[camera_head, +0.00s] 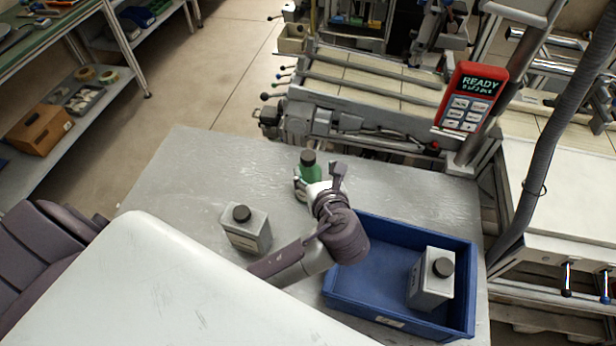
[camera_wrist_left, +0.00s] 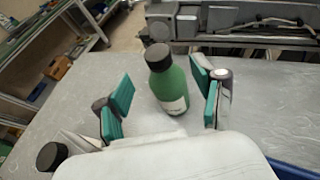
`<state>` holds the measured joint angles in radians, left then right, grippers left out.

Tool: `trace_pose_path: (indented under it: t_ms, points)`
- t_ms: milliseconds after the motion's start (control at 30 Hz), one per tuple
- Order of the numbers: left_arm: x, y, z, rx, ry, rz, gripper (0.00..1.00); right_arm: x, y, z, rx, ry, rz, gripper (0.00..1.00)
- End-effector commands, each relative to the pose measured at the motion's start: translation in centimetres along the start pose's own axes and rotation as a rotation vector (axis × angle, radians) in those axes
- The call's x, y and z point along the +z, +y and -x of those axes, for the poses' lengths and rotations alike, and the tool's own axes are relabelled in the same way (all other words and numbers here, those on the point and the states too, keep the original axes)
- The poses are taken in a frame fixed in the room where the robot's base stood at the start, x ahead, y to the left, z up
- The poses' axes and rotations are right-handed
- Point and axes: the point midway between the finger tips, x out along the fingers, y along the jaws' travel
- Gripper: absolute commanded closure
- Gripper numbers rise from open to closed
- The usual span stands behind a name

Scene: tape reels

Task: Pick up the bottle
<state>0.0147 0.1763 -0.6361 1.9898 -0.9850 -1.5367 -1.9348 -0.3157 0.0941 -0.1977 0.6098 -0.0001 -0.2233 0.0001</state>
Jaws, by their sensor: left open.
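A green bottle (camera_head: 309,168) with a black cap stands on the grey table, beyond my left gripper. In the left wrist view the green bottle (camera_wrist_left: 168,82) stands upright between the two open fingers, with a pale label on its lower front. My left gripper (camera_head: 312,186) is open, and its teal-padded fingers (camera_wrist_left: 165,98) lie to either side of the bottle with gaps showing. In the head view the gripper and wrist hide the bottle's lower part. My right gripper is not in view.
A grey bottle (camera_head: 246,230) with a black cap stands left of my arm. A blue crate (camera_head: 372,262) at the right holds another grey bottle (camera_head: 432,280). A machine with a red panel (camera_head: 470,97) stands behind the table (camera_head: 190,180). The table's left part is clear.

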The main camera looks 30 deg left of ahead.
Motion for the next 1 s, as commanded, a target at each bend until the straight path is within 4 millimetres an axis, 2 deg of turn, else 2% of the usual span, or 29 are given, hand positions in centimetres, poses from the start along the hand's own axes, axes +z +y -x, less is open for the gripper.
trace_pose_path:
  t_ms: [133,267,367,500,600,867,1000]
  points:
    - [0.0,0.1,-1.6,0.001,0.0,-0.002,0.32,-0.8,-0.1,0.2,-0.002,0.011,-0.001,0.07]
    - [0.2,0.1,-2.3,0.001,-0.001,0.0,0.32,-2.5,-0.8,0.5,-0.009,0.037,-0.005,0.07]
    - [0.6,0.2,-3.7,0.002,-0.001,-0.002,0.32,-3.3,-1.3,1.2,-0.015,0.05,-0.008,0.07]
    - [0.6,0.3,-5.8,0.002,0.0,-0.003,0.32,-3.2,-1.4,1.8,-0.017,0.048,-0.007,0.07]
    - [0.5,0.3,-6.7,0.0,0.0,-0.001,0.32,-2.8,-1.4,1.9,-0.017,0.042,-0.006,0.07]
    - [0.4,0.3,-7.0,-0.001,0.001,-0.001,0.32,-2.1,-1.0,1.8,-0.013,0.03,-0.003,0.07]
    - [0.4,0.3,-7.0,-0.001,0.001,-0.001,0.53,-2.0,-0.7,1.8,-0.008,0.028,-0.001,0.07]
